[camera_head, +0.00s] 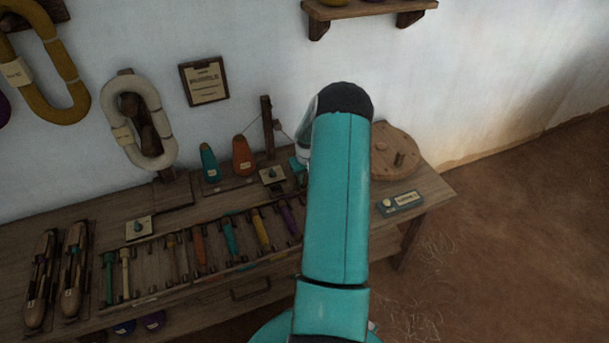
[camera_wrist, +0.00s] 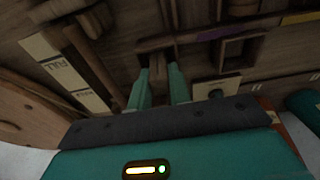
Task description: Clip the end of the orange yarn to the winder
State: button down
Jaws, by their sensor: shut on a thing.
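The orange cone of yarn (camera_head: 242,155) stands upright on the bench, left of my arm. A thin yarn runs from its top to a wooden post (camera_head: 267,127), and a thin line slopes from the post down towards my gripper. My gripper (camera_head: 299,164) is low over the bench and partly hidden by my arm. In the wrist view its two teal fingers (camera_wrist: 158,76) point into wooden parts of the bench. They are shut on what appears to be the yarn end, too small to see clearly. A round wooden wheel (camera_head: 400,153), perhaps part of the winder, is to the right; my arm covers its left side.
A teal cone (camera_head: 209,163) stands beside the orange one. A rack (camera_head: 150,272) of several coloured bobbins lies in front, with two shuttles (camera_head: 73,265) at left. A "FULL" label (camera_wrist: 62,66) shows near the fingers.

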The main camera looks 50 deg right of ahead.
aim_at(305, 175)
jog(key=c, duration=0.9)
grip_release()
jog(key=shift+r, duration=4)
jog(key=shift+r, duration=0.1)
